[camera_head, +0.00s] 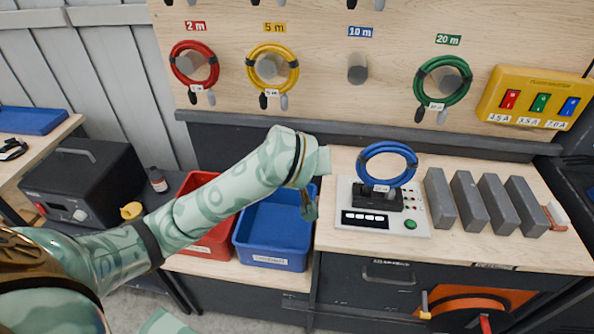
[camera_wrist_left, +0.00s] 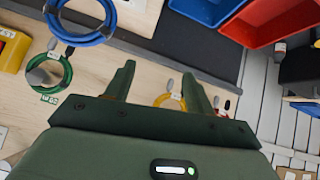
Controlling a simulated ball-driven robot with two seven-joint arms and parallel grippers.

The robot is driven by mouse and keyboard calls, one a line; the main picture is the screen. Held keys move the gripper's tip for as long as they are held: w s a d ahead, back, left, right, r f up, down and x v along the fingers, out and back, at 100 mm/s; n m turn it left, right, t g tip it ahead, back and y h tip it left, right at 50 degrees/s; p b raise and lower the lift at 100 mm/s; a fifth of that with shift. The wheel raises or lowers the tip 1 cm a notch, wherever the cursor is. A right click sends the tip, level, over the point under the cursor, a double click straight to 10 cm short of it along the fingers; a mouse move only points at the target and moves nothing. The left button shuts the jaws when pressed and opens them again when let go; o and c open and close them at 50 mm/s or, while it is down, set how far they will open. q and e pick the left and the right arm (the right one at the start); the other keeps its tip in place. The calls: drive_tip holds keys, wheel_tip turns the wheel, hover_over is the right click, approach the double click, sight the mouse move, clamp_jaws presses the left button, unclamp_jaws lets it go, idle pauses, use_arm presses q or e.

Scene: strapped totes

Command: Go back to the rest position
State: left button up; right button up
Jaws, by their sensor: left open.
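My left arm reaches in from the left in the head view. Its gripper (camera_head: 308,206) hangs above the right side of the blue tote, left of the test device. In the left wrist view the two fingers of my left gripper (camera_wrist_left: 158,82) are spread apart with nothing between them. The blue cable coil (camera_head: 387,147) stands on the test device (camera_head: 350,196), apart from the gripper. It also shows at the top left of the left wrist view (camera_wrist_left: 80,38). My right gripper is in neither view.
A blue tote (camera_head: 272,262) and a red tote (camera_head: 192,184) stand beneath my left arm. Several grey blocks (camera_head: 470,201) stand right of the device. Red, yellow and green coils (camera_head: 443,82) hang on the board; the 10 m peg (camera_head: 357,69) is bare. A yellow switch box (camera_head: 536,97) is at right.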

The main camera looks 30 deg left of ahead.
use_arm(q)
drive_tip(key=w+a+f+n+t+y+b, duration=0.1)
drive_tip(key=w+a+f+n+t+y, duration=0.1)
drive_tip(key=a+f+n+y, duration=0.25)
drive_tip(key=w+a+f+n+t+y+b, duration=0.1)
drive_tip(key=w+a+f+t+y, duration=0.15)
drive_tip(key=a+y, duration=0.4)
drive_tip(key=s+d+f+m+t+h, duration=0.15)
drive_tip(key=f+m+h, duration=0.25)
drive_tip(key=f, duration=0.5)
drive_tip(key=s+d+f+m+h+b, duration=0.1)
drive_tip(key=s+d+f+m+h, duration=0.25)
drive_tip(key=f, duration=0.45)
drive_tip(key=s+d+f+m+t+h, duration=0.15)
drive_tip(key=f+m+h, duration=0.25)
drive_tip(key=f, duration=0.5)
drive_tip(key=s+d+f+m+g+h, duration=0.25)
drive_tip(key=s+f+g, duration=0.45)
drive_tip(key=s+f, duration=0.9)
drive_tip(key=s+f+g, duration=0.4)
drive_tip(key=s+f, duration=0.1)
drive_tip(key=s, duration=0.8)
drive_tip(key=s+f+g+b, duration=0.1)
drive_tip(key=s+f+g, duration=0.3)
drive_tip(key=s, duration=1)
wheel_tip(320, 180, down, 2)
drive_tip(key=shift+a+f+m+b, duration=0.25)
drive_tip(key=shift+a+m+b, duration=0.05)
drive_tip(key=shift+m, duration=0.05)
